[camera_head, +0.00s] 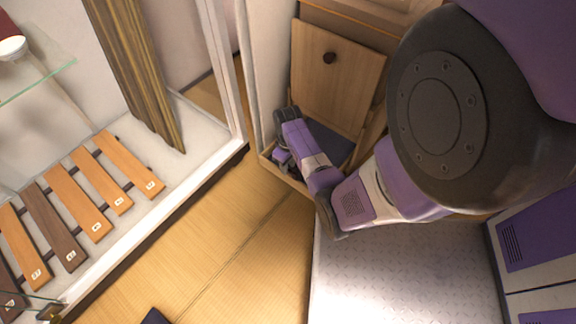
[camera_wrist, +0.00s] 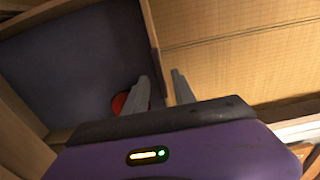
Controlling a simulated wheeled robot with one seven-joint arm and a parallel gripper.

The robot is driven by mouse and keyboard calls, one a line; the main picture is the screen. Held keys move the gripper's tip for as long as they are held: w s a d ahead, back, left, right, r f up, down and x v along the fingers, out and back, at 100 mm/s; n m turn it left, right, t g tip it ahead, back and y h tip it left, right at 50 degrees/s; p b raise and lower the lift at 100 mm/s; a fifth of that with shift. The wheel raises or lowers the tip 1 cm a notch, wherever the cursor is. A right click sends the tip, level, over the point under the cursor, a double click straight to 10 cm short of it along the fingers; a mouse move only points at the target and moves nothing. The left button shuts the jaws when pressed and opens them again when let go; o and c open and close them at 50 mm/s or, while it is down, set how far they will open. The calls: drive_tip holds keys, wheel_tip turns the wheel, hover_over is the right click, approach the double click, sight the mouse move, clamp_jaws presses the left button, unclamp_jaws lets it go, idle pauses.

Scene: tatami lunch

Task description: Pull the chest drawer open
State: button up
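The wooden chest (camera_head: 345,85) stands against the wall at the top middle of the head view. A low drawer (camera_head: 267,160) juts out at its foot, open, with a dark lining. In the wrist view the drawer's dark floor (camera_wrist: 70,60) fills the left side, and a red thing (camera_wrist: 119,103) lies inside, partly hidden by a finger. My gripper (camera_wrist: 162,85) has one finger inside the drawer and one outside, with the thin wooden drawer front (camera_wrist: 153,45) between them. In the head view my arm hides much of the drawer.
A panel with a dark round knob (camera_head: 329,57) is above the drawer. Tatami floor (camera_head: 215,235) lies open in front of the drawer. A raised white display ledge (camera_head: 190,165) with wooden bars is on the left.

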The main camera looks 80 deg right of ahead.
wheel_tip(320, 180, up, 7)
drive_tip(key=p, duration=0.3)
idle(0.5)
